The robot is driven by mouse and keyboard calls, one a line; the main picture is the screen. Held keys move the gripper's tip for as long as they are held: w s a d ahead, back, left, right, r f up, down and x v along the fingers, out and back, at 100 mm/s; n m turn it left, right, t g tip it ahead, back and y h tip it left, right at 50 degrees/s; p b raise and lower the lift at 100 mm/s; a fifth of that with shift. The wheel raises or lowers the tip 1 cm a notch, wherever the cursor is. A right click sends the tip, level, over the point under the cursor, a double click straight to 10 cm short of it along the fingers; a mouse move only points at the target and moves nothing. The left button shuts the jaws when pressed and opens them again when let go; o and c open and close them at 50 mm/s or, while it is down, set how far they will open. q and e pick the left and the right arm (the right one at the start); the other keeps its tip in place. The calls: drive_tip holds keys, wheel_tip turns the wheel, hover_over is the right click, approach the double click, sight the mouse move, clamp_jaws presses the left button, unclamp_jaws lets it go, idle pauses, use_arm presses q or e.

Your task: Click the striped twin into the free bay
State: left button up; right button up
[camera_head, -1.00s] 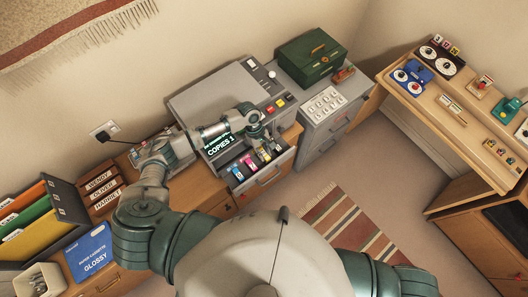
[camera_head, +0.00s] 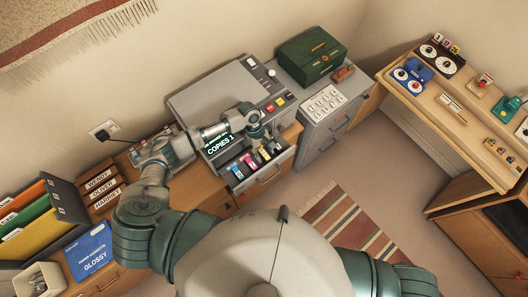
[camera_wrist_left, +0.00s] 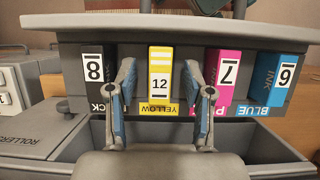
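The striped yellow cartridge (camera_wrist_left: 160,72), marked 12, stands upright in the bay above the YELLOW label (camera_wrist_left: 159,109) in the left wrist view. My left gripper (camera_wrist_left: 162,92) is open, with one finger on each side of this cartridge and visible gaps between. The black cartridge (camera_wrist_left: 94,72), marked 8, stands to its left. In the head view, my left gripper (camera_head: 264,139) is over the open cartridge drawer (camera_head: 262,185). My right gripper is out of view.
The grey copier (camera_head: 220,92) with its COPIES 1 display (camera_head: 220,146) stands behind the drawer. A grey cabinet (camera_head: 325,130) with a green box (camera_head: 311,55) is to the right. A blue GLOSSY packet (camera_head: 91,252) lies at left. A striped rug (camera_head: 352,228) covers some floor.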

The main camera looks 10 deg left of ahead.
use_arm(q)
drive_tip(key=shift+r, duration=0.1)
drive_tip(key=v, duration=1.1)
drive_tip(key=shift+w+a+r, duration=0.25)
drive_tip(key=shift+r, duration=0.05)
drive_tip(key=shift+s+f, duration=0.1)
